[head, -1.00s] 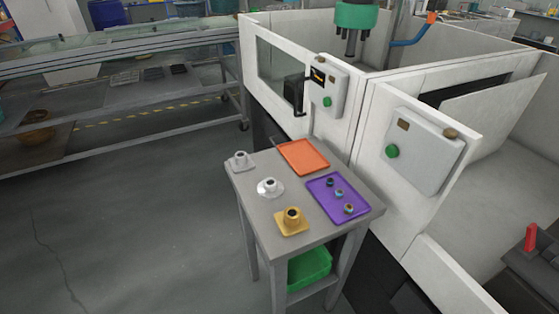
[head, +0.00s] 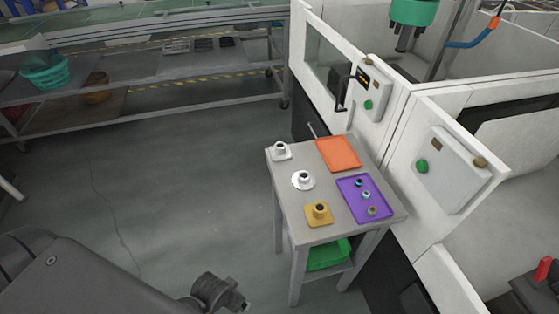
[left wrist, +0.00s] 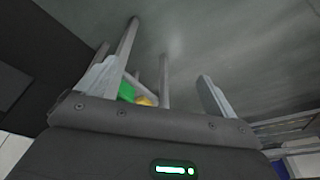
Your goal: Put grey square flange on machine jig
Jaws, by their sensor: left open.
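The grey square flange (head: 281,151) sits upright at the back left corner of the small grey table, with a square base and a short round neck. My left arm comes in at the lower left of the head view, well apart from the flange. My left gripper (left wrist: 160,90) shows in the left wrist view with its two fingers spread and nothing between them. My right gripper is out of view. I cannot clearly pick out the machine jig; a dark fixture with a red part (head: 545,268) shows at the right edge, inside the machine.
The table (head: 290,228) also holds a white round flange (head: 303,180), a yellow square flange (head: 319,213), an orange tray (head: 339,153) and a purple tray (head: 352,208) with small parts. A green bin (head: 328,257) is below. White machine walls (head: 335,107) stand behind. Floor on the left is clear.

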